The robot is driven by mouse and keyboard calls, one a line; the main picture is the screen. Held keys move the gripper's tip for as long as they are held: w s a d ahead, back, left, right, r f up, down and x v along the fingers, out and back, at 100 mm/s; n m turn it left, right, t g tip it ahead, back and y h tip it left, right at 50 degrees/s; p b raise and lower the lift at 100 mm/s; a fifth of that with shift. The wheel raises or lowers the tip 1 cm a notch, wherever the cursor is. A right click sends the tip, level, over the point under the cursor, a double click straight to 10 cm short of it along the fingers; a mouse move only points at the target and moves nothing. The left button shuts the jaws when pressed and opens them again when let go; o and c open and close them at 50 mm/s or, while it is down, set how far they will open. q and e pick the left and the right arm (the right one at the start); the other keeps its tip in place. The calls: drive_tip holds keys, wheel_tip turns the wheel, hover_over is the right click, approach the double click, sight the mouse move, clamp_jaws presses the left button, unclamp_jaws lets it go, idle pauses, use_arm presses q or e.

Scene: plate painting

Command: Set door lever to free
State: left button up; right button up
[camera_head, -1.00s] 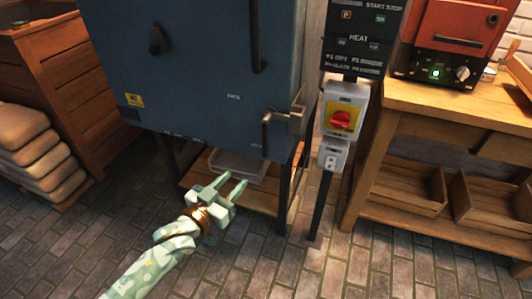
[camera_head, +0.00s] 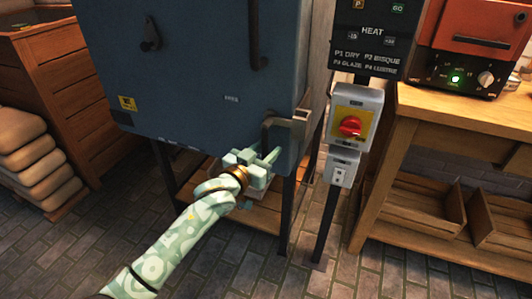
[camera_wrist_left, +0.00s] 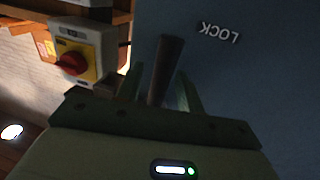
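The dark door lever (camera_head: 268,133) is on the lower right of the blue door, its free end hanging down. My left gripper (camera_head: 261,156) is at that hanging end, below the lever's bend. In the left wrist view the lever bar (camera_wrist_left: 166,65) stands between the two spread fingers of my left gripper (camera_wrist_left: 160,88). The fingers look open, with the bar not clamped between them. The word LOCK (camera_wrist_left: 219,33) is on the door beside the bar. My right gripper is not in view.
A switch box with a red knob (camera_head: 351,127) stands on a post just right of the lever, below a black control panel (camera_head: 369,45). A wooden bench (camera_head: 450,115) is at the right. A door handle (camera_head: 258,40) is above.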

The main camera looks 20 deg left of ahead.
use_arm(q)
clamp_jaws()
drive_tip(key=shift+r, duration=0.1)
